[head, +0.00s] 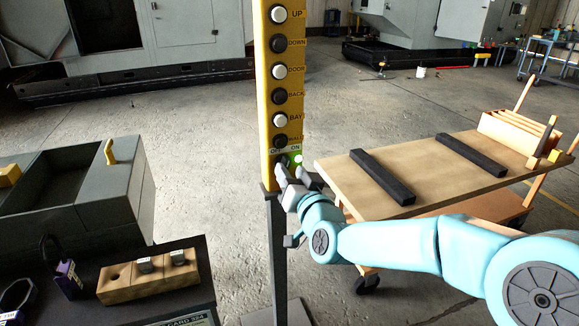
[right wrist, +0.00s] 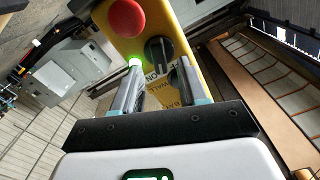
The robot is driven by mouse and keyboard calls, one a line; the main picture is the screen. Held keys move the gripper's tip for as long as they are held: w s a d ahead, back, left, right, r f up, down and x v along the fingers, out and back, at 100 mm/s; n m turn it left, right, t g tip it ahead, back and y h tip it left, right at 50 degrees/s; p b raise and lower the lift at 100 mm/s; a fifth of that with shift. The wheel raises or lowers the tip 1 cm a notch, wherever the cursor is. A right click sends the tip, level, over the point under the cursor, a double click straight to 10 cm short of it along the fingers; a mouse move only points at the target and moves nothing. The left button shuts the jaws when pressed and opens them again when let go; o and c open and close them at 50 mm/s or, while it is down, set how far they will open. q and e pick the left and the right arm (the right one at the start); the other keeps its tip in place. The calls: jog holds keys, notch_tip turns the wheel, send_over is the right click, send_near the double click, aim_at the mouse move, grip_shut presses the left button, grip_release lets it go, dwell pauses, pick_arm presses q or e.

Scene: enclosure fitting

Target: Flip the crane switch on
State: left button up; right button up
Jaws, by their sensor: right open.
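A tall yellow control box (head: 265,95) stands on a dark post, with a column of black and white buttons. At its lower end are OFF and ON labels and a green lit spot (head: 298,159). My right gripper (head: 291,173) is at this lower end and partly covers it. In the right wrist view, the black switch knob (right wrist: 158,50) lies just beyond and between the open fingertips (right wrist: 158,67). A green light (right wrist: 134,63) glows by the left fingertip. Contact with the knob and its exact setting cannot be told. My left gripper is not in view.
A red button (right wrist: 126,18) sits beside the knob. A wooden-topped cart (head: 435,170) with two black bars stands right of the post. At lower left, a dark bench holds a wooden block (head: 150,277) and padlocks (head: 67,279). Floor behind the post is clear.

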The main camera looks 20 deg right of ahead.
jog(key=shift+w, duration=1.1)
jog(key=shift+c, duration=0.3)
grip_shut()
jog(key=m+b, duration=0.2)
jog(key=b, duration=0.2)
jog(key=shift+f, duration=0.15)
